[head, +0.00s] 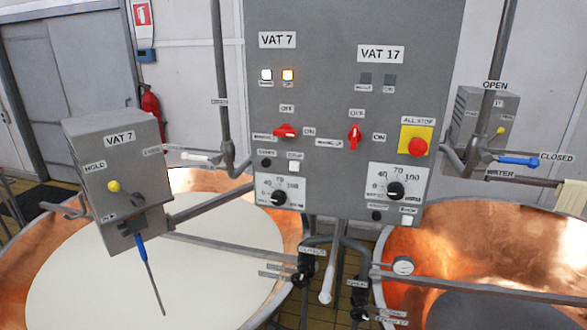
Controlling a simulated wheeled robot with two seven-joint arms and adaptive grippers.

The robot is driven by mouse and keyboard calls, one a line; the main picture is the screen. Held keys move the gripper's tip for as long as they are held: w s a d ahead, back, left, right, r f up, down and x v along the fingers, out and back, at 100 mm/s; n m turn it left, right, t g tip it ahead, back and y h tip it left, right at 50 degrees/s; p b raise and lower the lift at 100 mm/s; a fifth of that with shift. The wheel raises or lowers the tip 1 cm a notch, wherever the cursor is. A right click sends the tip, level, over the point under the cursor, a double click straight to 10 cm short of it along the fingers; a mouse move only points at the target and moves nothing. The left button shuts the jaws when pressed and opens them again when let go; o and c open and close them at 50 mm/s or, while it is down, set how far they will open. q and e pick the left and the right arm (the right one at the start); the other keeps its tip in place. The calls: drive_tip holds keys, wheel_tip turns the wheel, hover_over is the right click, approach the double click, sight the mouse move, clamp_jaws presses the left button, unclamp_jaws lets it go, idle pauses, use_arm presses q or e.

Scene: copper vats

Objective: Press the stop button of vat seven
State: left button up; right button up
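A grey control panel (333,85) faces me between two copper vats. Its left column is labelled VAT 7 (278,40). In that column are two lit lamps, one white (266,76) and one yellowish (288,76). Below them is a red rotary switch (285,131), lying sideways. A black-knobbed dial (278,198) is below. Neither gripper is in view.
The VAT 17 column has dark lamps, an upright red switch (355,137) and its own buttons and dial. A red ALL STOP button (418,147) sits on a yellow plate. A grey VAT 7 box (122,180) and pipes stand in front of the left vat (190,182).

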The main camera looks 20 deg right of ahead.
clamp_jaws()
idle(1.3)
